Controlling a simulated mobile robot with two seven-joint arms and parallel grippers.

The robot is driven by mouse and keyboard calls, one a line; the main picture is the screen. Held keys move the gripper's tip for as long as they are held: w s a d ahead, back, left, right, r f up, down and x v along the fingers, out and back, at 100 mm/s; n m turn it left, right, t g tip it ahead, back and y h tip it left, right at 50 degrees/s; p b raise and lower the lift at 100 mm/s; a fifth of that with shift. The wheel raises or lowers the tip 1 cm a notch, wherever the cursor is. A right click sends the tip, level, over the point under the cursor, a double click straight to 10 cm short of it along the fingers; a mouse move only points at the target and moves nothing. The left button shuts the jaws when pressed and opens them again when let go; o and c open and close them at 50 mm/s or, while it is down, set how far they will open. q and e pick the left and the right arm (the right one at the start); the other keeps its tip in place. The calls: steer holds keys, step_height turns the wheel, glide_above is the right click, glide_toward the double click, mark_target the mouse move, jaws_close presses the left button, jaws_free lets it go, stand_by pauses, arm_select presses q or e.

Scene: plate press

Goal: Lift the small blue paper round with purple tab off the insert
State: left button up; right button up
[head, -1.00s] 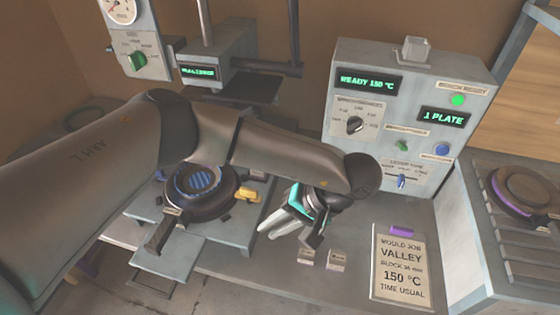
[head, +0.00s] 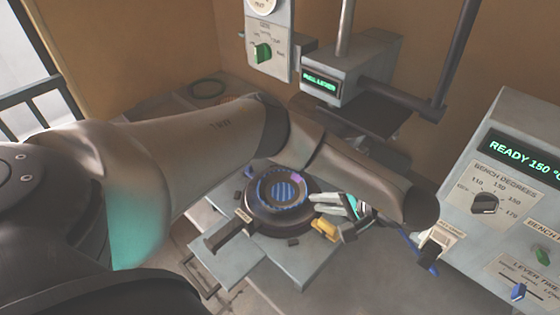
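The paper round (head: 283,190) shows as a blue striped disc on top of the dark round insert (head: 257,218), with a small purple tab (head: 298,177) at its upper right edge. The insert sits on a grey stand with a handle toward the lower left. My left gripper (head: 312,203) is just right of the insert, its pale fingers pointing left toward it. The fingers look slightly apart, with nothing visible between them. Whether they touch the insert's edge is unclear. My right gripper is not in view.
A press with a display (head: 320,82) stands behind. A control box (head: 500,180) reading READY 150 °C stands at right. The bench front is clear.

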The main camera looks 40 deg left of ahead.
mark_target(301, 203)
arm_select(q)
steer(key=shift+s+b+x, duration=0.1)
steer(key=shift+b+x, duration=0.2)
steer(key=shift+x, duration=1.1)
steer(key=shift+s+b+x, duration=0.15)
steer(key=shift+b+x, duration=0.15)
steer(key=shift+x, duration=1.05)
steer(key=shift+a, duration=0.15)
jaws_close()
